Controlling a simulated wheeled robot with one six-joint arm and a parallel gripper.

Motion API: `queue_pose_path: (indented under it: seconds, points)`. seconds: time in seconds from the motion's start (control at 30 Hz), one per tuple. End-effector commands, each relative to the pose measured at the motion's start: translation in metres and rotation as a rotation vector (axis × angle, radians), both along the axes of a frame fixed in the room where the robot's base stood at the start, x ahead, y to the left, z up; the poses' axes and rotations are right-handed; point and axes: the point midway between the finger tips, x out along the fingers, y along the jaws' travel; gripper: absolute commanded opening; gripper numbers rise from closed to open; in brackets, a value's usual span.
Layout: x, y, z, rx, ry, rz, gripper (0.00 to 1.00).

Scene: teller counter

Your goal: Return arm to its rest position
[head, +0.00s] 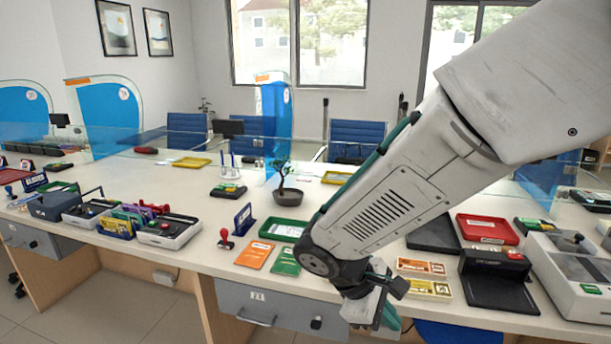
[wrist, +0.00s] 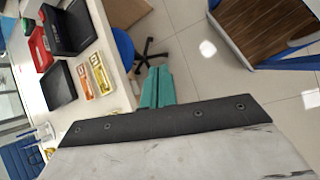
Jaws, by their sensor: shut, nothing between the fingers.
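My arm reaches in from the upper right of the head view and bends down at the counter's front edge. My gripper (head: 385,325) hangs at that edge, low in the picture, partly hidden by the wrist. In the wrist view my gripper (wrist: 157,88) shows as two teal fingers close together, with nothing between them. Below them in that view lies open floor beside the counter (wrist: 122,92).
Near the gripper, orange and yellow trays (head: 428,289) lie on the counter. A black device (head: 497,280) and a red tray (head: 487,229) stand to their right. A potted plant (head: 288,190) stands behind the arm. A blue chair (wrist: 125,45) stands by the counter.

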Motion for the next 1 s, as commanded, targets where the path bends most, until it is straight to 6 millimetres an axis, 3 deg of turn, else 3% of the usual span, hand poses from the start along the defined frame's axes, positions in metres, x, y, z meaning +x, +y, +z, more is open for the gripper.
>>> queue_pose_path:
  seconds: [0.03,0.2,0.5,0.7,1.0]
  points:
    - [-0.013,-0.015,0.015,0.048,-0.02,-0.094,0.0]
    - [-0.059,-0.046,0.049,0.204,-0.066,-0.382,0.0]
    - [-0.129,-0.078,0.093,0.485,-0.194,-0.782,0.0]
    - [-0.154,-0.096,0.115,0.609,-0.33,-0.915,0.0]
    - [-0.16,-0.114,0.13,0.639,-0.436,-0.976,0.0]
